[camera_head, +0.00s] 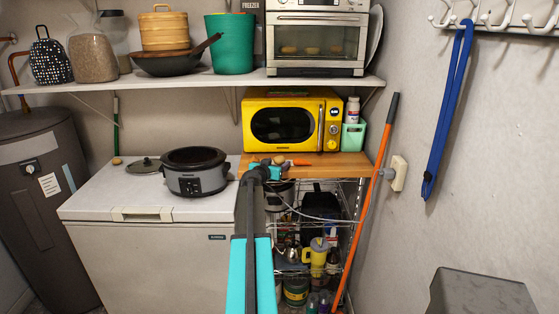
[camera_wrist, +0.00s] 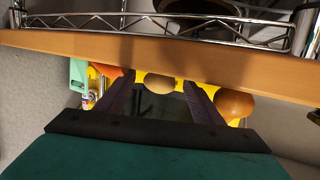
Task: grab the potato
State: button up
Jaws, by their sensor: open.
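In the wrist view, a tan rounded thing that looks like the potato (camera_wrist: 159,82) shows between my two fingers, partly hidden by the edge of the wooden board. A browner round thing (camera_wrist: 233,105), perhaps an onion, is beside the right finger. My gripper (camera_wrist: 158,94) is open, with a finger on each side of the tan thing; I cannot tell whether either touches it. In the head view, my gripper (camera_head: 271,164) is at the wooden board (camera_head: 345,164) in front of the yellow microwave (camera_head: 292,120), and my arm hides most of what lies there.
An orange carrot-like thing (camera_head: 299,162) lies beside my gripper. A green bin (camera_head: 353,136) stands to its right. A slow cooker (camera_head: 195,172) and a small brown round thing (camera_head: 116,160) are on the white freezer (camera_head: 105,198). A wire rack (camera_head: 345,225) is below the board.

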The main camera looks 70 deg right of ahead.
jog(key=shift+d, duration=0.1)
dwell(0.5)
jog(key=c, duration=1.2)
jog(key=shift+o, duration=0.2)
jog(key=shift+r, duration=0.1)
jog(key=shift+r+b, duration=0.85)
jog(key=shift+r, duration=0.8)
jog(key=f+b+v, duration=0.1)
jog(key=b+v, duration=0.3)
jog(key=v, duration=1.2)
jog(key=shift+w+f+b, duration=0.2)
jog(key=shift+f+b, duration=0.1)
jog(key=shift+f, duration=0.1)
